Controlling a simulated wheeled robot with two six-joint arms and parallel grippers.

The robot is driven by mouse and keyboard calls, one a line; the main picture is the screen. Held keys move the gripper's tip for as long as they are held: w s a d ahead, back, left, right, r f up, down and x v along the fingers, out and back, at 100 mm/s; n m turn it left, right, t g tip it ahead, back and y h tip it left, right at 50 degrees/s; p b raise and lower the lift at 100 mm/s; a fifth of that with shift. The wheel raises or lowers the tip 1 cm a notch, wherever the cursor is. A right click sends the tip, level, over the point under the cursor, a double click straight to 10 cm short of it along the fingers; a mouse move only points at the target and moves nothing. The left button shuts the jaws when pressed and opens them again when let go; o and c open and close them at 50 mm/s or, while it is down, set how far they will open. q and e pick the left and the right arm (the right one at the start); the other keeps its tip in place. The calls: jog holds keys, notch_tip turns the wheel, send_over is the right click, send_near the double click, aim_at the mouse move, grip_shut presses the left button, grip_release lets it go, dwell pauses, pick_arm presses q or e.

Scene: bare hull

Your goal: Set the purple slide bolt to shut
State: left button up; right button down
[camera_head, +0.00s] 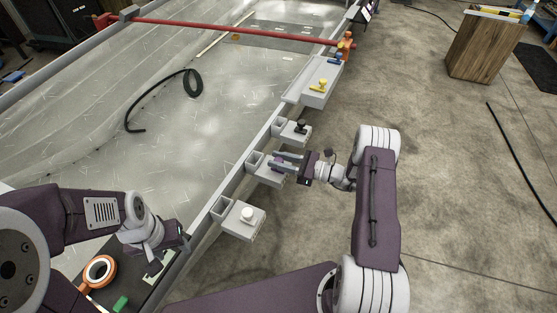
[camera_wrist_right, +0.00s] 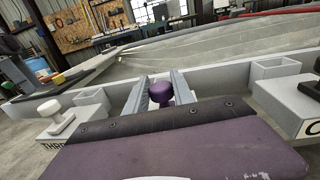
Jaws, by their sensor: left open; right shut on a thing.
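The purple slide bolt sits on a grey block (camera_head: 267,179) at the hull's edge, between the white-knob and black-knob blocks. Its purple knob (camera_wrist_right: 161,93) stands between the two fingers in the right wrist view. My right gripper (camera_head: 284,161) reaches in from the right and is shut on this knob. The fingers hide most of the bolt, so I cannot tell how far it is slid. A hollow square keeper (camera_head: 253,160) is just left of the block. My left gripper (camera_head: 168,262) is open and empty, low at the left, away from the bolt.
Neighbouring blocks carry a white knob (camera_head: 247,214), a black knob (camera_head: 301,126) and a yellow knob (camera_head: 322,85). A red bar (camera_head: 235,34) crosses the hull, and a black hose (camera_head: 192,83) lies inside. An orange-and-white ring (camera_head: 99,271) is at lower left.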

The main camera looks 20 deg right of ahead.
aim_at(267, 156)
dwell(0.5)
jog(key=x, duration=0.4)
jog(key=shift+w+b, duration=0.3)
jog(key=shift+d+r, duration=0.1)
jog(key=c, duration=1.1)
grip_release()
